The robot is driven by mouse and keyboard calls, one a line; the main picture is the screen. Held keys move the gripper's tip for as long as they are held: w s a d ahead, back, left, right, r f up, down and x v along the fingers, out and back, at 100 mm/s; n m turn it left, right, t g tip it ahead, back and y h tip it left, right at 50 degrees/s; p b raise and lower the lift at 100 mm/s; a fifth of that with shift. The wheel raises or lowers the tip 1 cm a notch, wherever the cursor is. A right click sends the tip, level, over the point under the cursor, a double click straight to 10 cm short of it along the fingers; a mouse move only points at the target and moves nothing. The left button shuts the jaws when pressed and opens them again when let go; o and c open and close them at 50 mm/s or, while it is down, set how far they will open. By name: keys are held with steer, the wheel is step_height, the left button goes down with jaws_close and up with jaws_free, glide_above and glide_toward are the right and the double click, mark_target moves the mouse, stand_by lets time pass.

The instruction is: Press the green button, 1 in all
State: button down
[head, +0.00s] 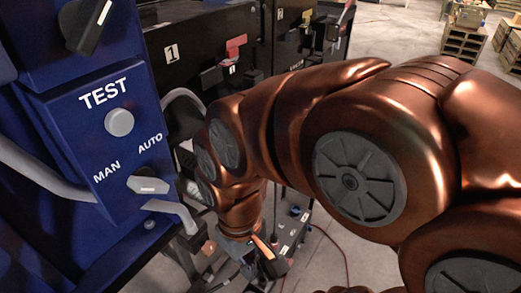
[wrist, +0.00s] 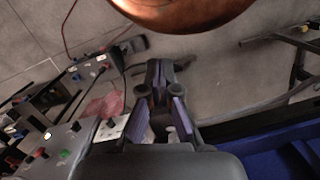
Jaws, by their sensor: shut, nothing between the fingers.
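My gripper (wrist: 160,72) is shut and empty in the middle of the wrist view, its dark fingertips together. In the head view my gripper (head: 270,262) shows as a dark shape with an orange strip at the lower middle, partly hidden below my copper arm. A small green button (wrist: 76,127) shows on a pale control panel at the left of the wrist view, apart from the fingers. I cannot make out a green button in the head view.
A blue panel (head: 100,150) with a grey TEST button (head: 119,122) and a MAN/AUTO knob (head: 148,185) stands at left. A grey control box (head: 293,235) stands beside my gripper. A red cable (head: 335,240) lies on the floor. Crates (head: 463,45) stand far right.

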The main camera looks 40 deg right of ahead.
steer(key=w+d+f+t+y+b, duration=0.15)
steer(key=w+d, duration=0.25)
steer(key=w, duration=0.4)
steer(key=w+d+f+m+t+y+b, duration=0.15)
steer(key=w+d, duration=0.25)
steer(key=w, duration=0.4)
steer(key=w+d+f+n+t+y+b, duration=0.1)
steer(key=w+d+f+t+y, duration=0.2)
steer(key=w, duration=0.5)
steer(key=d+f+m+t+h+b, duration=0.1)
steer(key=d+f, duration=0.3)
steer(key=d, duration=1)
steer(key=d+f+m+t+h+b, duration=0.1)
steer(key=d+f+m+t+h, duration=0.2)
steer(key=d, duration=1.1)
steer(key=shift+s+f+m+h, duration=0.2)
steer(key=shift+f+m+h, duration=0.15)
steer(key=shift+f, duration=0.35)
steer(key=shift+w, duration=0.1)
